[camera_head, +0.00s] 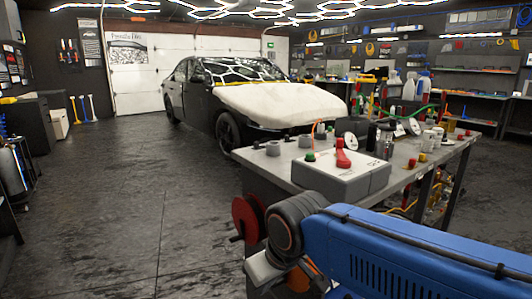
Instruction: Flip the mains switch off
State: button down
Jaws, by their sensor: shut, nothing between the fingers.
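A light grey box (345,182) sits on the near end of the workbench. On its top stands a red switch lever (344,160) with a rounded knob, pointing up and leaning slightly left. A small green button (310,156) is to its left. Dark marking on the box top is too small to read. My blue arm crosses the lower right, in front of the bench, with a dark joint below the box's left side. My gripper cannot be made out in this view. Nothing covers the lever.
The grey workbench (267,168) carries bottles, dials and small coloured knobs behind the box. A red reel (246,220) is beside the bench's near end. A dark car (205,98) with a white-covered hood stands behind. The floor (120,190) at left is open.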

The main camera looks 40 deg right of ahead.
aim_at(342, 162)
jog(key=i+j+z, duration=0.1)
jog(key=j+z, duration=0.3)
jog(key=j, duration=0.15)
jog(key=j+z, duration=0.45)
jog(key=k+j+z, duration=0.1)
jog(key=j+z, duration=0.3)
jog(key=j, duration=0.2)
